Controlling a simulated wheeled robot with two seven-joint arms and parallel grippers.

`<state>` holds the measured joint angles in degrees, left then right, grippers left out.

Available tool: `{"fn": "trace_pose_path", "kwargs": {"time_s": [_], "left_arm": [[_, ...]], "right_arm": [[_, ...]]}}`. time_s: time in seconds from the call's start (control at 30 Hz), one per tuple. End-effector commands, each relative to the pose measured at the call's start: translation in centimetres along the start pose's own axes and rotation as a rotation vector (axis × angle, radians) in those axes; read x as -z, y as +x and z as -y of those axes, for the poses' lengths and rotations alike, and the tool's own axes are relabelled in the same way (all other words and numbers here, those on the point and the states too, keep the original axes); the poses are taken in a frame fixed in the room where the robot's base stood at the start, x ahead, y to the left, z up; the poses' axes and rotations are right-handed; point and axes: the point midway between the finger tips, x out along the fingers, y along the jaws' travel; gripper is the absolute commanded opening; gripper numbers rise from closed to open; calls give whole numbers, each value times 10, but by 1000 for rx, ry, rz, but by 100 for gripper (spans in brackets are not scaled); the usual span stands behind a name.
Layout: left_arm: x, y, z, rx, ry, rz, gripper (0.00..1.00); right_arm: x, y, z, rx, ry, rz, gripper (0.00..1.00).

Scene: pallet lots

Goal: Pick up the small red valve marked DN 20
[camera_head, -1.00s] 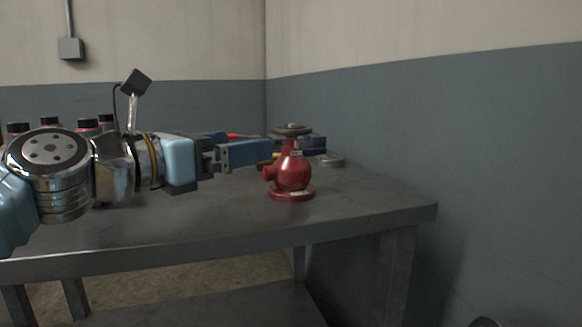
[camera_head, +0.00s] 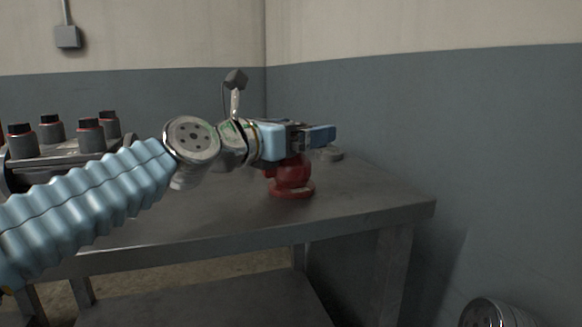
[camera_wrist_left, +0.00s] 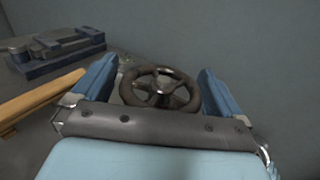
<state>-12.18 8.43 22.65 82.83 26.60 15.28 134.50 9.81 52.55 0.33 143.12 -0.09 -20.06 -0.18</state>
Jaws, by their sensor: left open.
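The red valve (camera_head: 292,180) stands upright on the grey metal table (camera_head: 225,218) near its right end. Its upper part is hidden behind my left gripper (camera_head: 318,134) in the head view. In the left wrist view the valve's dark round handwheel (camera_wrist_left: 160,90) shows between the two blue fingers of my left gripper (camera_wrist_left: 160,80). The fingers are open, one on each side of the handwheel, with a gap visible on both sides. I cannot read any DN marking. My right gripper is not in view.
A dark block with several black-capped, red-ringed posts (camera_head: 90,135) stands at the table's left. The wrist view shows a blue-grey vise-like tool (camera_wrist_left: 58,52) and a wooden handle (camera_wrist_left: 40,100). Walls close off the back and right.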

Motion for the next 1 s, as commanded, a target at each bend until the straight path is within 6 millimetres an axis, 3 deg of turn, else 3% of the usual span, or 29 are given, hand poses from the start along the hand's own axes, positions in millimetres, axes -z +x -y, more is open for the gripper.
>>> {"fn": "trace_pose_path", "kwargs": {"time_s": [0.17, 0.8, 1.0], "left_arm": [[0, 0, 0, 0, 0, 0, 97], [0, 0, 0, 0, 0, 0, 0], [-3, -1, 0, -1, 1, 6, 0]], "right_arm": [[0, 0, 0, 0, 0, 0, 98], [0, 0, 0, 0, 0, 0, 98], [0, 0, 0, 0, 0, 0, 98]]}}
